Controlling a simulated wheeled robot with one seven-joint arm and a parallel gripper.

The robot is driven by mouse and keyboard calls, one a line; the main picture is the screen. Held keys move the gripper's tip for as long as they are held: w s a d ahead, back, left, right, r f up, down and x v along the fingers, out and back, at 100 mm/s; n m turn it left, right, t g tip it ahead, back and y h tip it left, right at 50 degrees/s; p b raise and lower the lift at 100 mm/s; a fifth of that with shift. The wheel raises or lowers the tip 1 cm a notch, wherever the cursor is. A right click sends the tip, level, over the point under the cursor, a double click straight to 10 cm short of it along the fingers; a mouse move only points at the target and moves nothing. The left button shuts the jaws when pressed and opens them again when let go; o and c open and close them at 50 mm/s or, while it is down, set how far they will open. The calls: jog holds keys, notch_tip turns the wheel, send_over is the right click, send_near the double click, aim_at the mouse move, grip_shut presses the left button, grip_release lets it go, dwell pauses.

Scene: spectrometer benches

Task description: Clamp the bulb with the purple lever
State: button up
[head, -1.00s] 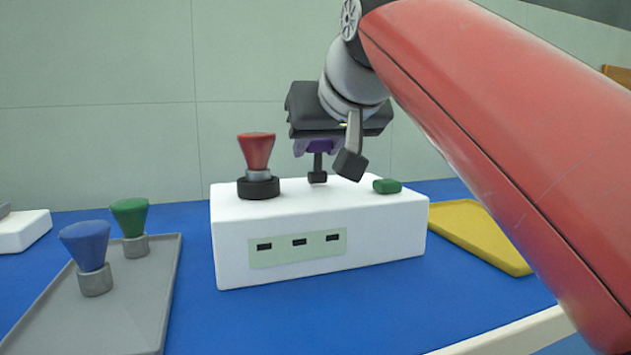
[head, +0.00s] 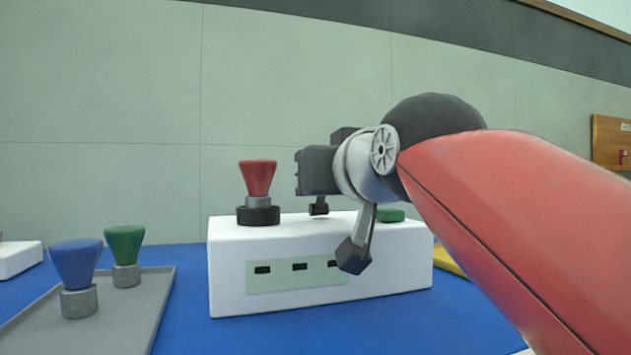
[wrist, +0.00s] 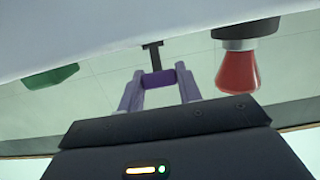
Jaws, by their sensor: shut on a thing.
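The white box (head: 300,295) stands on the blue table. A red bulb (head: 257,178) sits upright in a black round socket (head: 258,215) on its top; the bulb also shows at the right of the wrist view (wrist: 236,72). The purple lever's grip (wrist: 158,79) is between the two lilac fingers of my gripper (wrist: 159,84), which are shut on it. Its dark stem (wrist: 153,52) joins the box. In the head view, my gripper's dark body hides the purple grip; only the lever's black foot (head: 318,207) shows, right of the socket.
A green button (head: 390,215) is on the box's right end. A grey tray (head: 120,310) at left holds a blue bulb (head: 77,262) and a green bulb (head: 124,243). A yellow tray (head: 449,261) lies partly hidden behind my arm. Another white box (head: 18,259) is at far left.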

jog(key=o, duration=1)
jog(key=shift+v, duration=3.9)
